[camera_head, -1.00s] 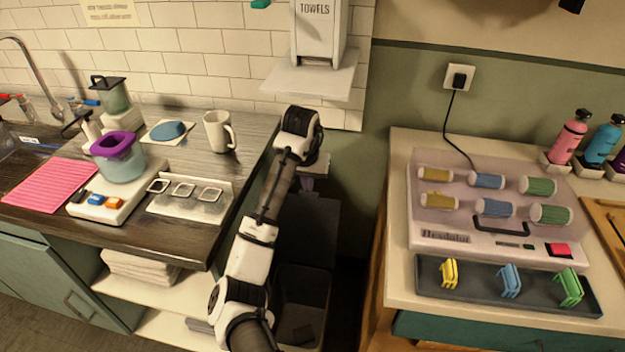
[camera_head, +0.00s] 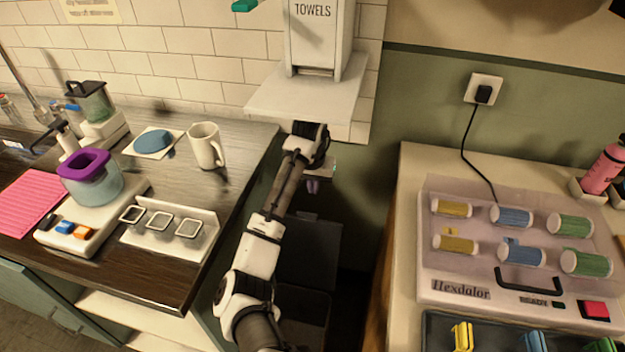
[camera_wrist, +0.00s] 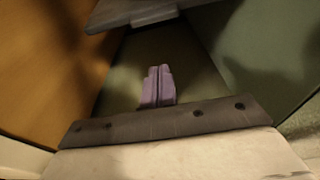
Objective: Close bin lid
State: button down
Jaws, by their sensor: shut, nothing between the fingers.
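The bin (camera_head: 300,305) is a dark grey box standing low in the gap between the two counters. Its lid (camera_head: 310,245) is a dark panel raised upright behind the opening, and my arm covers part of both. My gripper (camera_head: 313,187) has short purple fingers and hangs above the raised lid, just under the wall shelf. In the wrist view the fingers (camera_wrist: 159,85) are together with nothing between them. A dark grey slab (camera_wrist: 130,12) crosses the top of that view; I cannot tell whether it is the lid.
The left counter (camera_head: 190,262) holds a blender, a white mug (camera_head: 206,146) and trays near its right edge. The right counter (camera_head: 411,220) carries the Hexdalor panel. The towel dispenser (camera_head: 318,40) and its shelf (camera_head: 280,98) overhang my gripper. The gap between counters is narrow.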

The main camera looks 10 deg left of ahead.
jog(key=s+f, duration=0.1)
jog(key=s+f+p, duration=0.1)
jog(key=f, duration=0.1)
jog(key=s+f+p, duration=0.1)
jog(key=shift+f, duration=0.4)
jog(key=shift+s, duration=0.1)
dwell(0.3)
